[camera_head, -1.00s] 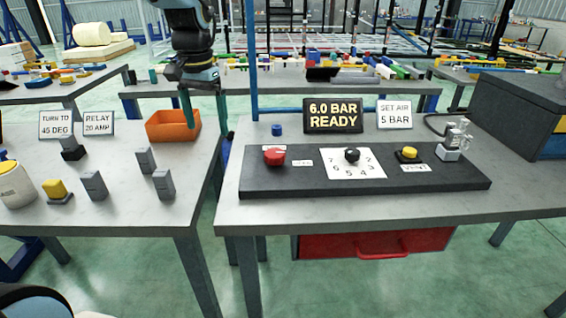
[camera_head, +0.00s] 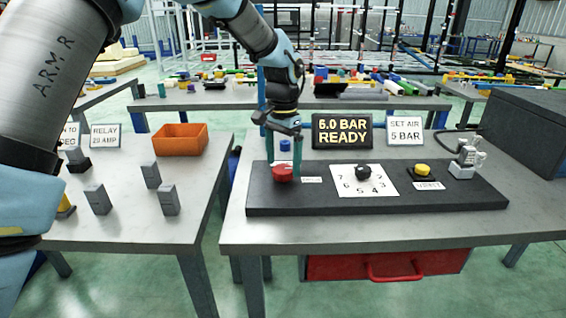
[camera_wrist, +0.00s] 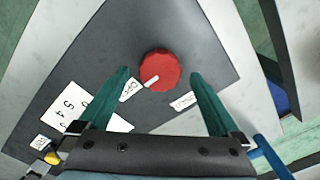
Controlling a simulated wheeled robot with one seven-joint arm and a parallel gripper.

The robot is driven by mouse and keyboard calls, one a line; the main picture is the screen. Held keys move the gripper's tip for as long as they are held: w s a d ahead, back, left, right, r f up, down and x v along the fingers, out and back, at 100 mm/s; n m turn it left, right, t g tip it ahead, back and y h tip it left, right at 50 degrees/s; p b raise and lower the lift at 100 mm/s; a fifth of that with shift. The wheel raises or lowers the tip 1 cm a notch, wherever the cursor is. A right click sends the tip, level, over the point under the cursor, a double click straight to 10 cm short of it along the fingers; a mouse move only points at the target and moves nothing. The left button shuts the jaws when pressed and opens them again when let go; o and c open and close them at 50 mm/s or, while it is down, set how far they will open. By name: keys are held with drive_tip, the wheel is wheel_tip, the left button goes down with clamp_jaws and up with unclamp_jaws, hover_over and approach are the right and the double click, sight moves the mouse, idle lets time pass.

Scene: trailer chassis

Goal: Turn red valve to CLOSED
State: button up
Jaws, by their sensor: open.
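The red valve (camera_head: 283,174) is a round knob at the left end of a dark panel (camera_head: 420,198) on the right-hand table. In the wrist view the red valve (camera_wrist: 160,68) shows a white pointer line aimed toward the label at its lower left. Two small white labels lie beside it; their text is too small to read surely. My gripper (camera_head: 284,165) points down over the valve. In the wrist view its green fingers (camera_wrist: 163,78) are open, one to each side of the valve, with gaps between. I cannot tell whether a finger touches it.
A black knob (camera_head: 363,172) on a numbered dial and a yellow button (camera_head: 423,169) stand right of the valve. A blue cap (camera_head: 285,145) is just behind. A display (camera_head: 342,132) reads 6.0 BAR READY. An orange bin (camera_head: 180,139) sits on the left table.

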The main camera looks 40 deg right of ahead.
drive_tip(key=shift+f, duration=0.9)
drive_tip(key=c, duration=1.4)
